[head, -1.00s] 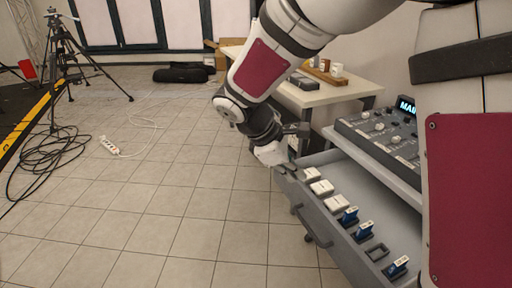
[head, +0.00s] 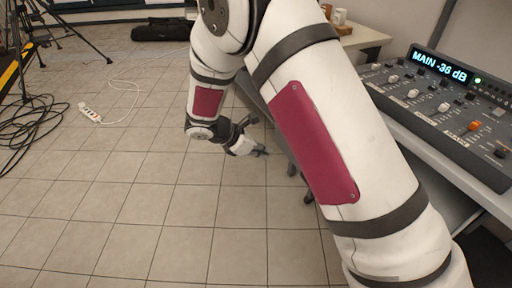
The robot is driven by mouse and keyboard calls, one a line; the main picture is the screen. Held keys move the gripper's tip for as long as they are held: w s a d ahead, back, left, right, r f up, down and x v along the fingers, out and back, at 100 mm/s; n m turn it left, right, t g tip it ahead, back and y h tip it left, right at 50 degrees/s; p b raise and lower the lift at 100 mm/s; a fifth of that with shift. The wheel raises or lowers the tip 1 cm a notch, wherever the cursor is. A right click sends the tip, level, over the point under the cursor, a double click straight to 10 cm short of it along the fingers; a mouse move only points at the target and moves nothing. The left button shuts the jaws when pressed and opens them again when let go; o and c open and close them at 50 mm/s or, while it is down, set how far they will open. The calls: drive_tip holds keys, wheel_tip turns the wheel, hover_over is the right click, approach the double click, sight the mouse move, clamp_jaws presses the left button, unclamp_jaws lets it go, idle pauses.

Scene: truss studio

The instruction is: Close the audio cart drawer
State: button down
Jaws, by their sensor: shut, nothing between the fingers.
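The audio cart carries a mixing console (head: 440,105) on its top at the right. My arm crosses in front of the cart and hides most of the drawer. A grey strip (head: 262,108) left of my arm appears to be part of the drawer's front, so the drawer seems to still stand out from the cart. Its contents are hidden, and I cannot tell how far out it is. My gripper (head: 262,153) is shut and empty, low over the floor just left of the cart. I cannot tell whether it touches the drawer.
A table (head: 362,42) with small objects stands behind the cart. A white power strip (head: 90,113) and black cable coils (head: 28,140) lie on the floor at left, near tripod legs (head: 75,30). A black bag (head: 162,31) lies at the back. The tiled floor left of my gripper is clear.

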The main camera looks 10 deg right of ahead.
drive_tip(key=w+d+f+b, duration=0.1)
drive_tip(key=w+d+f, duration=0.1)
drive_tip(key=d, duration=0.4)
drive_tip(key=shift+d+f, duration=0.15)
drive_tip(key=shift+f, duration=0.15)
drive_tip(key=shift+d, duration=0.1)
drive_tip(key=w+d, duration=0.2)
drive_tip(key=d, duration=0.6)
drive_tip(key=w+d, duration=0.3)
drive_tip(key=d, duration=0.5)
drive_tip(key=w+d, duration=0.3)
drive_tip(key=d, duration=0.6)
drive_tip(key=shift+w+d+r, duration=0.1)
drive_tip(key=shift+w+d, duration=0.1)
drive_tip(key=shift+d, duration=0.3)
drive_tip(key=shift+d, duration=0.1)
